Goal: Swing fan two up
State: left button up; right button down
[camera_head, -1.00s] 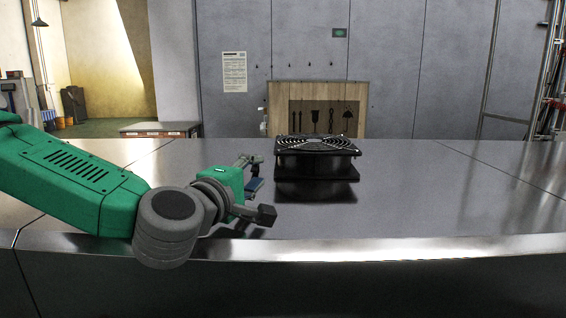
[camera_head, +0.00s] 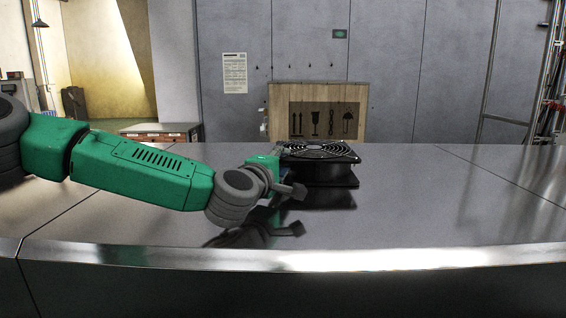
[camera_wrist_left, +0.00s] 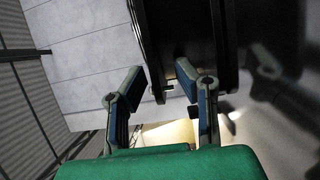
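A black fan (camera_head: 318,166) with a round ringed grille on top lies flat on the shiny metal surface, right of the middle of the head view. It is the only fan in view, and I see no number on it. My left gripper (camera_head: 290,177) is at the fan's left side, low over the surface. In the left wrist view the left gripper (camera_wrist_left: 162,73) has its two fingers apart, with the dark fan (camera_wrist_left: 180,30) at the fingertips. I cannot tell whether they touch it. My right gripper is not in view.
The metal worktop (camera_head: 430,205) is clear to the right of the fan and in front of it. Its rounded front edge (camera_head: 380,258) runs across the view. A wooden crate (camera_head: 277,105) stands behind the worktop, before a grey panel wall (camera_head: 400,60).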

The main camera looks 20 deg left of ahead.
pick_arm(q)
grip_shut()
